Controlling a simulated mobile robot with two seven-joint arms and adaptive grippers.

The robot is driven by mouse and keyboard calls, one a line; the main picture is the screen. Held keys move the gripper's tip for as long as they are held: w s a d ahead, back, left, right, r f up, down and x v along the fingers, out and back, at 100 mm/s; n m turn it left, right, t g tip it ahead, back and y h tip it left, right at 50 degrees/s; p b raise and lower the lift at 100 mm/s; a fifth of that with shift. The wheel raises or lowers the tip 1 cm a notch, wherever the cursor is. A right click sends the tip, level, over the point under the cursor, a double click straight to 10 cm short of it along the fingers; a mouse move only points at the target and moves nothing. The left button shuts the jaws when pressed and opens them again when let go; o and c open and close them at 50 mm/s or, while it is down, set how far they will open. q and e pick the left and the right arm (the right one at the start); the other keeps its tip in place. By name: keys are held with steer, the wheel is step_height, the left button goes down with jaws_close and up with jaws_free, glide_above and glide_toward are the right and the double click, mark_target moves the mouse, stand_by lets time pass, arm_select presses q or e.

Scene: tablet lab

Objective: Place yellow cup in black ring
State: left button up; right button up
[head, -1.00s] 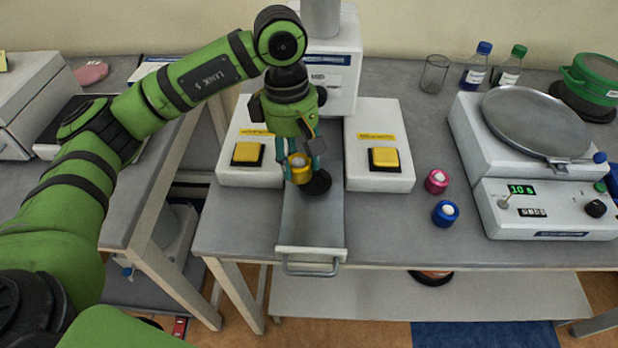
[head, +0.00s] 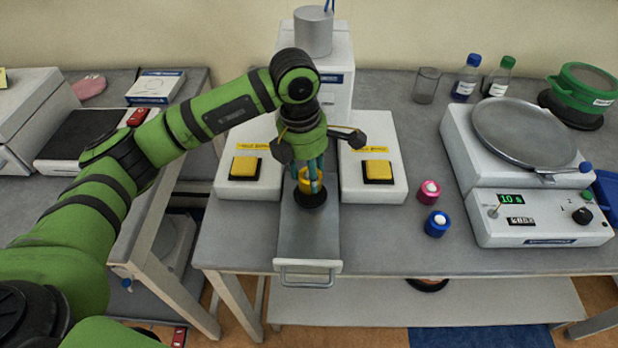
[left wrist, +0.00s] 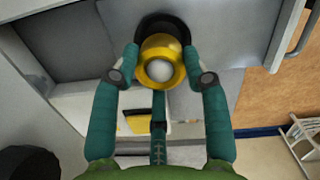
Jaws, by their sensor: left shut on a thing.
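The yellow cup (head: 309,181) is between the fingers of my left gripper (head: 310,178). In the left wrist view the cup (left wrist: 161,62) holds a white content, and both teal fingertips of the left gripper (left wrist: 162,75) press on its sides. The black ring (head: 311,201) lies on the metal drawer tray (head: 309,240). The cup is over the ring in the head view, and in the left wrist view the ring (left wrist: 160,22) shows partly behind it. I cannot tell whether the cup rests in the ring or hangs just above it. My right gripper is not in view.
White boxes with yellow buttons (head: 243,168) and (head: 379,171) flank the tray. A pink cup (head: 429,191) and a blue cup (head: 437,223) stand to the right. A shaker device (head: 540,215) with a round metal plate stands further right.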

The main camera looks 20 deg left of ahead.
mark_target(308, 179)
arm_select(q)
step_height(308, 179, down, 3)
steer(key=shift+f+p, duration=0.15)
steer(key=shift+p, duration=0.45)
steer(key=shift+f+b, duration=0.25)
steer(key=shift+b, duration=0.05)
steer(key=o, duration=1.2)
steer(key=shift+r+p, duration=0.3)
steer(key=shift+p, duration=0.1)
steer(key=r+b, duration=0.1)
steer(key=r, duration=0.2)
steer(key=r+b, duration=0.2)
steer(key=r, duration=0.2)
steer(key=a+r+b, duration=0.1)
steer(key=r, duration=0.2)
steer(key=shift+s+r, duration=0.2)
steer(key=shift+s, duration=0.05)
steer(key=shift+s+r, duration=0.1)
steer(key=shift+r, duration=0.55)
